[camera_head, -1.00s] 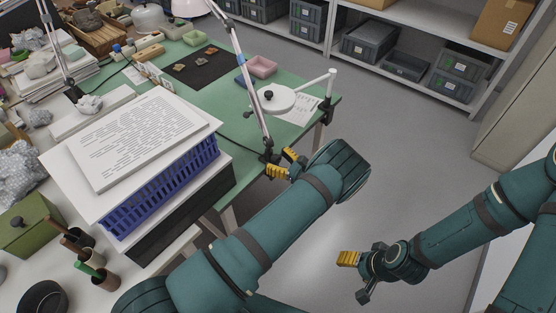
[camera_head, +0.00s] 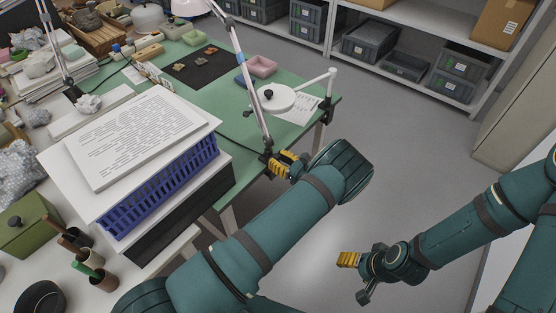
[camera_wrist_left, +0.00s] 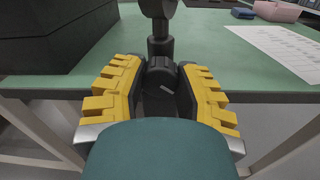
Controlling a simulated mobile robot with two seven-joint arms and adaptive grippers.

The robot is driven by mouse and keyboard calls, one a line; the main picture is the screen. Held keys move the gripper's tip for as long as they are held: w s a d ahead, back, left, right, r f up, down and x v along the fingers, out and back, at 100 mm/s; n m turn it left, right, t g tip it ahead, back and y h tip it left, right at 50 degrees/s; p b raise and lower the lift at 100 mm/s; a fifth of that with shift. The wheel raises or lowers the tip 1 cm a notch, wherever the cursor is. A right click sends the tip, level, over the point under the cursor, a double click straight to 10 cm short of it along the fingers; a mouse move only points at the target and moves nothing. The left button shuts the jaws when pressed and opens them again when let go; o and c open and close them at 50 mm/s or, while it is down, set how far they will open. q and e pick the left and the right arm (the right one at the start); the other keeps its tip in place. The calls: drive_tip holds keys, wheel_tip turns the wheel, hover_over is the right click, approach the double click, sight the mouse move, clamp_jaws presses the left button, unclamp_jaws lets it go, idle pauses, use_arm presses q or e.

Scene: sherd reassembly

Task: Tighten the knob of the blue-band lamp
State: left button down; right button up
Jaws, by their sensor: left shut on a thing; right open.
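The blue-band lamp (camera_head: 252,100) is a pale jointed arm with a blue band, standing at the near edge of the green table. Its dark clamp and knob sit at the foot of the arm. My left gripper (camera_head: 284,163) is at this foot. In the left wrist view the black knob (camera_wrist_left: 164,90), with a short white mark, lies between the two yellow fingers of the left gripper (camera_wrist_left: 158,82), which is shut on it. The dark lamp post (camera_wrist_left: 160,25) rises just beyond. My right gripper (camera_head: 349,260) is open and empty over the floor, away from the table.
A blue crate (camera_head: 160,185) with a stack of white sheets stands left of the lamp. A second lamp (camera_head: 58,50) stands far left. The floor on the right is clear.

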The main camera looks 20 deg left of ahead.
use_arm(q)
drive_tip(key=c, duration=0.6)
unclamp_jaws()
drive_tip(key=v, duration=1.2)
drive_tip(key=shift+o, duration=0.2)
